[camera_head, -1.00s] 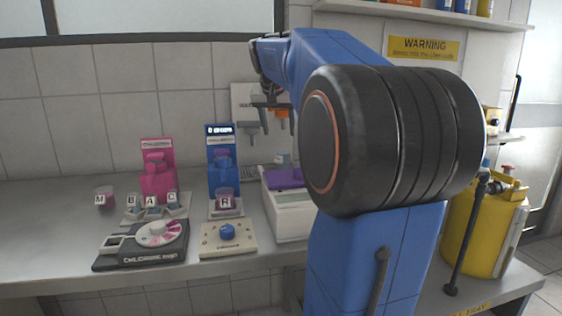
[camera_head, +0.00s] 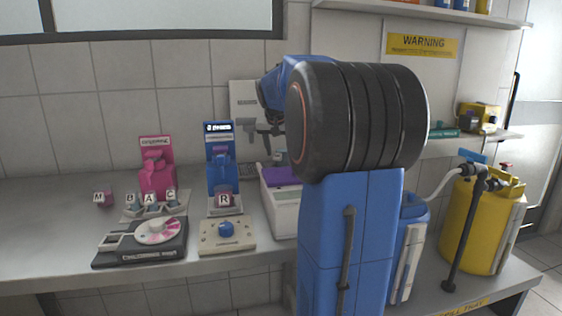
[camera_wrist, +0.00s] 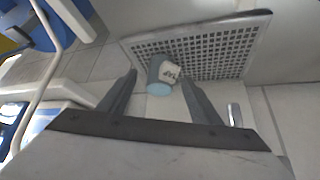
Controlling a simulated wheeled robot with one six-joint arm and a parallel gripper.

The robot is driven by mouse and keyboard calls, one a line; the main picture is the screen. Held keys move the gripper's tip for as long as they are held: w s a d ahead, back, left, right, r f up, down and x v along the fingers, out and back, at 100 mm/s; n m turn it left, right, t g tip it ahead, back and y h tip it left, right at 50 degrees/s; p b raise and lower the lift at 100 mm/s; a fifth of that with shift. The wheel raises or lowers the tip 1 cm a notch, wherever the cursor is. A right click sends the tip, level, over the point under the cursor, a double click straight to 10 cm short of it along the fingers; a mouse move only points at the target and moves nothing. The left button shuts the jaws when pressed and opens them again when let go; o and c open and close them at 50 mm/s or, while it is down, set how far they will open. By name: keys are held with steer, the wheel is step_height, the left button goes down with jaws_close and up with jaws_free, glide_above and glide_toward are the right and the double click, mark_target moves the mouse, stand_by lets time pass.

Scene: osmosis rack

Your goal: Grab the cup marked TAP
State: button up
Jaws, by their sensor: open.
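In the wrist view, a small grey-blue cup (camera_wrist: 160,78) with a pale blue face and a white label stands at the grey perforated drip grate (camera_wrist: 215,45). The label's dark letters are turned and too blurred to read surely as TAP. My gripper (camera_wrist: 158,84) is open, with one finger on each side of the cup as seen in this view. I cannot tell how far the fingertips are from the cup in depth, and no grip on it shows.
Cups marked M (camera_head: 103,198) and R (camera_head: 224,199) stand left on the bench. Cups B, A and C stand by the pink dispenser (camera_head: 156,165). A blue dispenser (camera_head: 221,160) and white device (camera_head: 282,210) are nearer. A yellow canister (camera_head: 482,225) stands right.

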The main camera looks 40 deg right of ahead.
mark_target(281, 155)
steer(key=x, duration=0.4)
steer(key=shift+w+d, duration=0.3)
steer(key=shift+w, duration=0.05)
steer(key=c, duration=1.2)
